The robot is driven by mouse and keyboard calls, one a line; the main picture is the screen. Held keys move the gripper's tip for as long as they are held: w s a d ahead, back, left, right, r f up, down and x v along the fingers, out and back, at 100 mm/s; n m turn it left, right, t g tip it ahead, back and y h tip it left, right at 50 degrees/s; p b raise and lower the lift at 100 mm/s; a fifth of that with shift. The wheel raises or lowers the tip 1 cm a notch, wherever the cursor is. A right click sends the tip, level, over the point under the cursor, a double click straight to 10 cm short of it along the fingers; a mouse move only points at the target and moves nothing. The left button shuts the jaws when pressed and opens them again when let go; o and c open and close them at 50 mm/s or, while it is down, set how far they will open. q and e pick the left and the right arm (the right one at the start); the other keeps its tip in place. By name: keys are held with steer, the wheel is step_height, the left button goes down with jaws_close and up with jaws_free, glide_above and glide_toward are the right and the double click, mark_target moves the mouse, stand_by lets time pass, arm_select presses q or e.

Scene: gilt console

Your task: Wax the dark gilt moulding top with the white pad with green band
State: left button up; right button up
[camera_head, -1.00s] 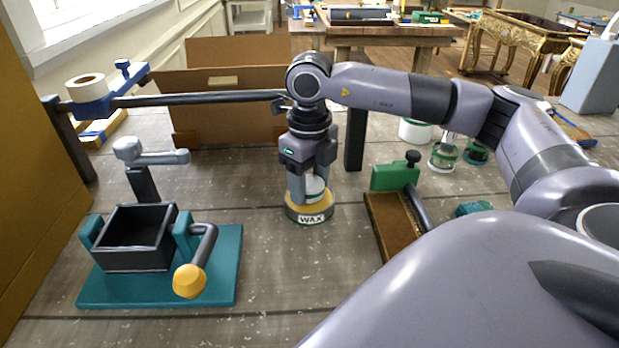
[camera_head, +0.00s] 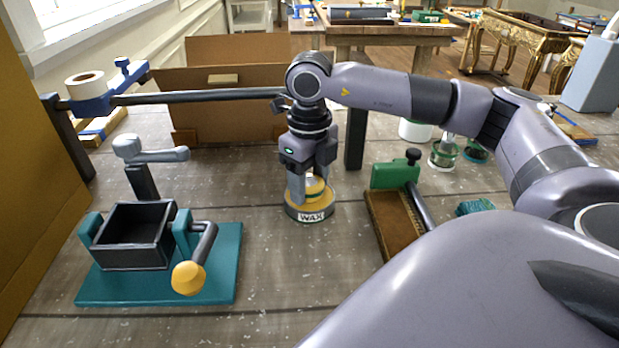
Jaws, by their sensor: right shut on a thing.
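My right gripper (camera_head: 309,188) points straight down over the wax tin (camera_head: 311,216), a round tin labelled WAX with a yellow face. Its fingers are shut on a small round pad (camera_head: 316,189), which sits on or just above the wax; I cannot tell which. The pad looks mostly yellow now, with a darker band partly hidden by the fingers. A gilt console (camera_head: 520,33) with a dark top stands far off at the back right; I cannot tell if its top is the moulding top named. My left gripper is not in view.
A teal-based crank box (camera_head: 225,262) stands at the left front. A dark bar (camera_head: 200,97) and a cardboard box (camera_head: 225,60) stand behind. Bench between crank box and tin is clear.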

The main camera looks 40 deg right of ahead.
steer(key=shift+f, duration=0.1)
stand_by(0.3)
steer(key=shift+r+p, duration=2.55)
steer(key=shift+r, duration=1.05)
